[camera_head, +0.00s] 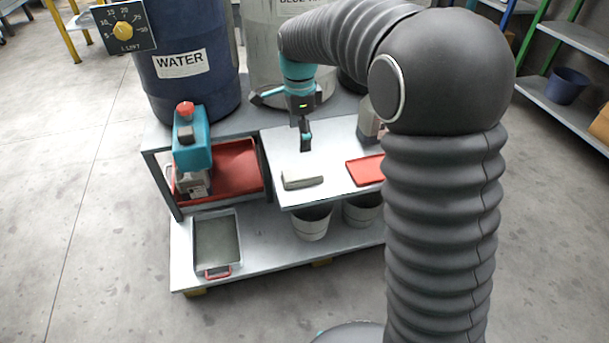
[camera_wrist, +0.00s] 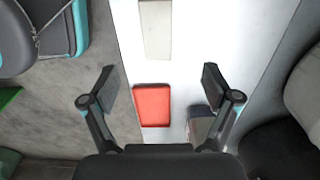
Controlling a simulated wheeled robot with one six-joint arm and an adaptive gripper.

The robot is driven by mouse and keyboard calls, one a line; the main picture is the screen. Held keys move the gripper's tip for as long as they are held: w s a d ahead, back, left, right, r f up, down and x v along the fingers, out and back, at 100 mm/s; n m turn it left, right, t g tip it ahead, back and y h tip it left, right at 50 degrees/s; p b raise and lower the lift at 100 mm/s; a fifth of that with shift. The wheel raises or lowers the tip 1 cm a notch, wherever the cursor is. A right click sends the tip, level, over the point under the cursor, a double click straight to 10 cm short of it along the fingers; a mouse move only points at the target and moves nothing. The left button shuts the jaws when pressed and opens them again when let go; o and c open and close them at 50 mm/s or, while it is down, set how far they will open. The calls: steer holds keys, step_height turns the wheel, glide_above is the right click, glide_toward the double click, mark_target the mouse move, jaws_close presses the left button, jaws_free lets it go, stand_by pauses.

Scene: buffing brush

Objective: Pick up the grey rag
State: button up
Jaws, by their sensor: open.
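The grey rag (camera_head: 303,180), a pale folded pad, lies flat near the front left of the upper metal shelf. It also shows at the top of the wrist view (camera_wrist: 157,30), beyond my fingertips. My gripper (camera_head: 306,138) is open and empty, above the shelf and behind the rag in the head view. In the wrist view my two fingers (camera_wrist: 160,82) are spread wide, with a red rag (camera_wrist: 152,106) showing between and below them. The red rag (camera_head: 366,170) lies to the right of the grey one, apart from it. My arm partly hides the shelf's right side.
A teal machine with a red knob (camera_head: 192,145) stands left of the shelf, by a red tray (camera_head: 235,165). A blue WATER drum (camera_head: 185,60) and a pale drum (camera_head: 262,60) stand behind. A metal tray (camera_head: 237,212) and white buckets (camera_head: 311,226) sit below.

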glide_above(302, 171)
step_height(302, 171, down, 7)
steer(key=shift+w+a+f, duration=0.15)
steer(key=shift+f, duration=0.05)
steer(key=shift+d+f, duration=0.2)
steer(key=shift+f, duration=2.4)
steer(key=c, duration=1.4)
steer(key=shift+o, duration=0.2)
steer(key=shift+r, duration=0.5)
steer(key=r, duration=0.3)
steer(key=shift+s+d+r, duration=0.15)
steer(key=shift+s+r, duration=0.05)
steer(key=shift+r, duration=0.05)
steer(key=s+d+r, duration=0.3)
steer(key=d+r, duration=0.3)
steer(key=d, duration=0.5)
steer(key=shift+r+b, duration=0.25)
steer(key=shift+b, duration=0.05)
